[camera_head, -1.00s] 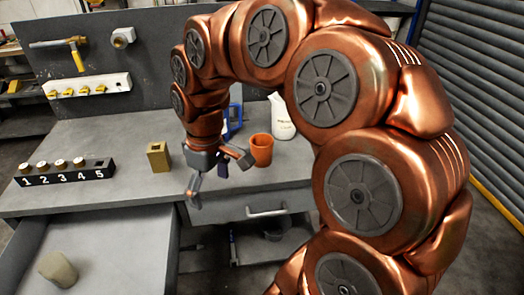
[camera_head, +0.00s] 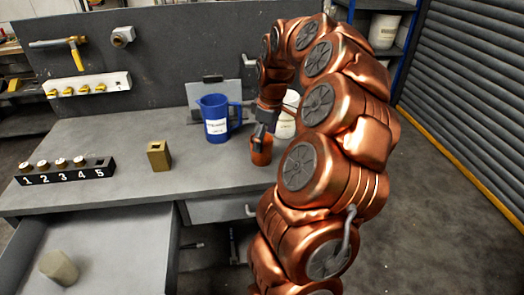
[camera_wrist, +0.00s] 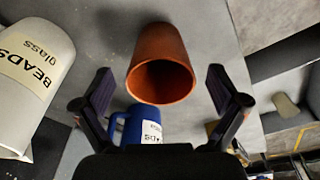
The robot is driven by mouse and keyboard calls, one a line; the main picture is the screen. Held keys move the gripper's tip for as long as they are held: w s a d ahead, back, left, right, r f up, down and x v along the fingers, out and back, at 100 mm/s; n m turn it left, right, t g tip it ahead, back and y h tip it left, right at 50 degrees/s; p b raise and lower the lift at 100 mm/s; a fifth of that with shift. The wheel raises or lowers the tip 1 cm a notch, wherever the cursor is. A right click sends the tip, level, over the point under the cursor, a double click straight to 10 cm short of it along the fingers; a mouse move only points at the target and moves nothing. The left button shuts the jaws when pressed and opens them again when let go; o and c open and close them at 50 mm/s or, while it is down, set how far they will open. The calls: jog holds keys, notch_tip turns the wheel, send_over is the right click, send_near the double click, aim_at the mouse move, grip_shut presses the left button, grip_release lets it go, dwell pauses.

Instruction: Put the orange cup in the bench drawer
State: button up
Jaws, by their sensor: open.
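The orange cup (camera_head: 261,154) stands on the grey bench near its front edge, partly hidden by my gripper (camera_head: 263,140). In the wrist view the cup (camera_wrist: 160,62) shows its open mouth, between and slightly beyond the two fingers of my gripper (camera_wrist: 160,88). The gripper is open and a gap shows on both sides of the cup. The bench drawer (camera_head: 115,240) at the lower left is pulled out, with a beige faceted block (camera_head: 58,268) inside. A second drawer front (camera_head: 215,210), at right under the bench, looks shut and is partly hidden by my arm.
A blue jug (camera_head: 216,120) stands left of the cup. A white beads container (camera_wrist: 30,75) is close by the cup, mostly hidden in the head view. A brass-coloured block (camera_head: 158,156) and a numbered rack (camera_head: 65,172) stand further left, with clear bench between.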

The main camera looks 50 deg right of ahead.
jog(key=shift+w+a+f+p, duration=0.1)
jog(key=shift+w+f+p, duration=0.15)
jog(key=shift+f, duration=0.65)
jog(key=shift+w+a+f+p, duration=0.1)
jog(key=shift+w+f+p, duration=0.1)
jog(key=shift+f, duration=0.65)
jog(key=shift+w+a+f+p, duration=0.15)
jog(key=shift+f+p, duration=0.1)
jog(key=shift+f, duration=0.65)
jog(key=shift+d, duration=0.1)
jog(key=shift+c, duration=0.3)
jog(key=shift+r, duration=0.1)
jog(key=c, duration=1.1)
